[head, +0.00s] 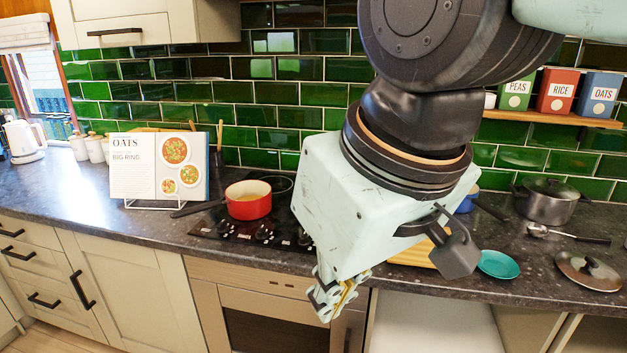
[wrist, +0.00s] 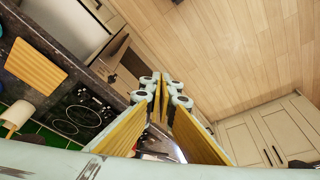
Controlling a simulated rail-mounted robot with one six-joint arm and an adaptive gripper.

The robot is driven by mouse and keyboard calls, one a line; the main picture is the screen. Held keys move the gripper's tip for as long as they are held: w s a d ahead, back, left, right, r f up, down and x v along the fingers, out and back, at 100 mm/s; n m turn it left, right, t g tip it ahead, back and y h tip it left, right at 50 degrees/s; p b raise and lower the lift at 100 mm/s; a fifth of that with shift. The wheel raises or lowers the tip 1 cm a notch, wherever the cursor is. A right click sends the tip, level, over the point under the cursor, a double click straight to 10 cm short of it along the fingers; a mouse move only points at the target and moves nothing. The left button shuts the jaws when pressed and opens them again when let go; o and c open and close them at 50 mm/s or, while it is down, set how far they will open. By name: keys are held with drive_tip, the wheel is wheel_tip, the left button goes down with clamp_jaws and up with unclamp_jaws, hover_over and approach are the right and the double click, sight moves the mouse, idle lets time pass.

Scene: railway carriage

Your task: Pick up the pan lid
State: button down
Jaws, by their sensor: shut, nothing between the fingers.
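A pan lid (head: 590,271) with a steel rim, brownish top and black knob lies flat on the dark counter at the far right of the head view. A second lid (head: 548,187) sits on a grey pot behind it. My gripper (head: 333,298) hangs in front of the counter edge near the oven, well left of the loose lid, pointing down. In the wrist view my gripper (wrist: 164,82) shows yellow-padded fingers that meet at the tips, shut and empty. I cannot make out the loose lid in the wrist view.
A red pan (head: 248,207) stands on the hob. A teal dish (head: 499,264) and a ladle (head: 538,231) lie near the loose lid. A wooden board (wrist: 35,65) lies on the counter, partly behind my arm in the head view. Open floor (wrist: 235,50) fronts the cabinets.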

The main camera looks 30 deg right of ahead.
drive_tip(key=c, duration=3.4)
unclamp_jaws()
drive_tip(key=shift+s+f, duration=0.1)
drive_tip(key=o, duration=0.8)
drive_tip(key=shift+d, duration=0.1)
